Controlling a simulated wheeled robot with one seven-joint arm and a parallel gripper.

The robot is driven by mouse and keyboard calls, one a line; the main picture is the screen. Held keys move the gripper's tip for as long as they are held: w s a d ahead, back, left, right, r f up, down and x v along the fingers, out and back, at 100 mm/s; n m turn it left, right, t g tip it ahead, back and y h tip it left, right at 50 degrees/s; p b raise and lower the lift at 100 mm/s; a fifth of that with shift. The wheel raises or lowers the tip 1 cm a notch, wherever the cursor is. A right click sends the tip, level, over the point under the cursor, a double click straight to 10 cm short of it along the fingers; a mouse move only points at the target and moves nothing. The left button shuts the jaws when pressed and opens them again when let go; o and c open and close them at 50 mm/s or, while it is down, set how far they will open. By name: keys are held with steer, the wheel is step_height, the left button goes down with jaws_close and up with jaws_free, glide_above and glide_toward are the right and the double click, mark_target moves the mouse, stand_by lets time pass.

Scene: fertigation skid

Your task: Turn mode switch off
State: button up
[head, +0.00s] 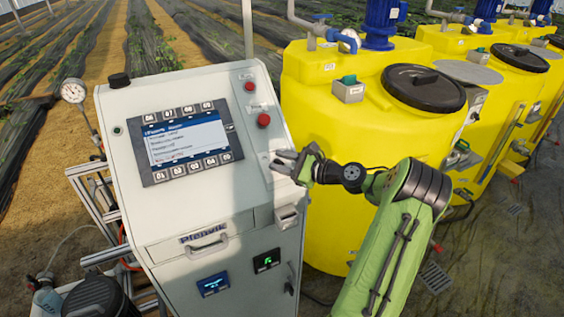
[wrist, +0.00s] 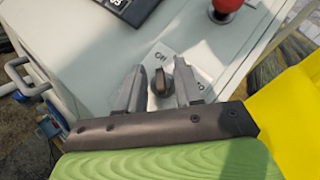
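The mode switch is a dark rotary knob (wrist: 160,81) on a pale label plate on the sloped panel of the white cabinet (head: 185,105). Lettering that looks like "Off" is printed above the knob in the wrist view. My gripper (head: 283,163) is at the right side of the panel in the head view and covers the knob there. In the wrist view, my gripper (wrist: 161,74) is open, with one finger on each side of the knob. Narrow gaps seem to show between fingers and knob. I cannot tell which mark the knob points to.
A red button (head: 263,120) sits above the switch, with a smaller red one (head: 249,86) higher up. The display (head: 187,142) is to the left. Yellow tanks (head: 320,130) stand close on the right, behind my arm. A drawer handle (head: 207,241) juts out below.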

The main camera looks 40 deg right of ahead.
steer(key=v, duration=1.5)
steer(key=shift+s+d+b, duration=0.2)
steer(key=shift+s+b, duration=0.15)
